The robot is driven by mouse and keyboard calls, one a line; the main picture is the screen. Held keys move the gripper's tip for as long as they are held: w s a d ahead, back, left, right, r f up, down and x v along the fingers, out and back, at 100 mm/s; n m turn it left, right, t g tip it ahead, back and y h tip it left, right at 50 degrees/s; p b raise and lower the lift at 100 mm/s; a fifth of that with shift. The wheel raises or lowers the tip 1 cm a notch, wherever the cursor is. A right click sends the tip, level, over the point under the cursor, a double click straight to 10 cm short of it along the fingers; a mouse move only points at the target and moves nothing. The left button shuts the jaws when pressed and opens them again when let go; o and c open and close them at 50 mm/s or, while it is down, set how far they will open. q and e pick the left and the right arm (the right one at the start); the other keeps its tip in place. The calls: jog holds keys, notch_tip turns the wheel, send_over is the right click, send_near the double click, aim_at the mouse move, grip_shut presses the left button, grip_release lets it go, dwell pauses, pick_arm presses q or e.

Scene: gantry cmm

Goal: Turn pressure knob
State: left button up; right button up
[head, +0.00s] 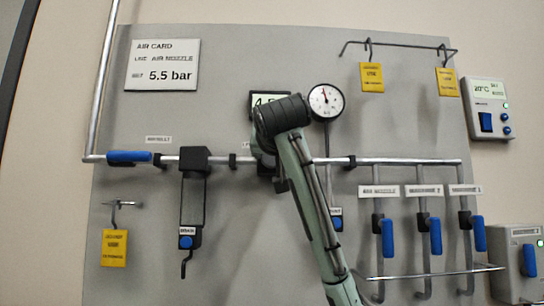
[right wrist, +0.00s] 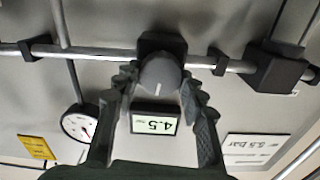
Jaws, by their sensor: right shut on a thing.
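The pressure knob (right wrist: 160,76) is a dark grey round knob with a light mark, on a black block on the pipe. My right gripper (right wrist: 158,84) is shut on the knob, one finger on each side. In the head view my right wrist covers the knob, and the gripper (head: 264,150) is mostly hidden. The digital display (right wrist: 155,122) reads 4.5, upside down in the right wrist view; in the head view it is partly covered. The air card (head: 162,65) reads 5.5 bar. My left gripper is not in view.
A round dial gauge (head: 326,101) is close to my right wrist. A black filter unit (head: 192,190) hangs left of my arm. Several blue-handled valves (head: 388,238) stand at right. Yellow tags (head: 115,248) hang on hooks. A blue lever (head: 128,156) is at far left.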

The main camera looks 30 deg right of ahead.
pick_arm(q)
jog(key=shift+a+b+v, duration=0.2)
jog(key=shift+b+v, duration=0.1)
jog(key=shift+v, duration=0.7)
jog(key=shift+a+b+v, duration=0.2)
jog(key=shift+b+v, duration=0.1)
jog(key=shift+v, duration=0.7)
pick_arm(e)
jog(key=shift+s+d+f+m, duration=0.1)
jog(key=shift+d+m, duration=0.05)
jog(key=shift+m, duration=4.95)
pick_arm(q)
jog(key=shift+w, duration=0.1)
pick_arm(e)
jog(key=o, duration=1.1)
jog(key=shift+o, duration=0.2)
jog(key=v, duration=1.2)
